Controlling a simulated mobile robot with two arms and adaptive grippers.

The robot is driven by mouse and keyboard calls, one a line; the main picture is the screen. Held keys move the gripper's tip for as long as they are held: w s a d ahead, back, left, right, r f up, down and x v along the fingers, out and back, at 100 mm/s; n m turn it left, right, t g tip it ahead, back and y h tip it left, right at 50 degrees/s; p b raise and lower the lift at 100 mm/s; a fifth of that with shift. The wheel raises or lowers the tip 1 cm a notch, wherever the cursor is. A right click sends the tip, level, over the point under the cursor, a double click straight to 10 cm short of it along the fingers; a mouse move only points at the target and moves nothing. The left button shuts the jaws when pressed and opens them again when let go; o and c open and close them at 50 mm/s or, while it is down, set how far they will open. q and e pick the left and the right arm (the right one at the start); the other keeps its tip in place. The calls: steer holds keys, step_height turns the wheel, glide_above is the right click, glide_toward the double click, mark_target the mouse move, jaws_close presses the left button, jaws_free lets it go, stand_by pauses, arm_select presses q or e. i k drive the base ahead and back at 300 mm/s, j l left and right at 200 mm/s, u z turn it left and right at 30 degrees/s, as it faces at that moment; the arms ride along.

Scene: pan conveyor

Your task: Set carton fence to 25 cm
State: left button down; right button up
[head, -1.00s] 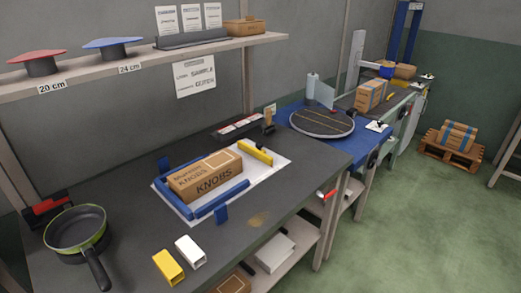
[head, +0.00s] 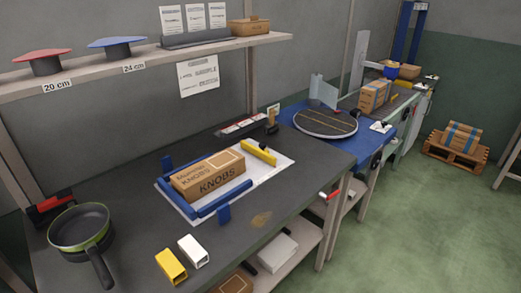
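A brown carton marked KNOBS (head: 208,176) lies on a white sheet (head: 272,178) on the dark bench. Blue rails (head: 222,198) run along its front and left end. A yellow bar (head: 258,152) with a dark knob stands at its right, apart from it. I cannot tell for sure which part is the carton fence, and no 25 cm mark is readable. Neither of my grippers is in view.
A green-rimmed pan (head: 79,228) is at the bench's left. A yellow block (head: 171,266) and a white block (head: 193,251) stand at the front. A round turntable (head: 325,124) is on the blue table beyond.

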mark_target(262, 153)
steer(key=i+l, duration=0.8)
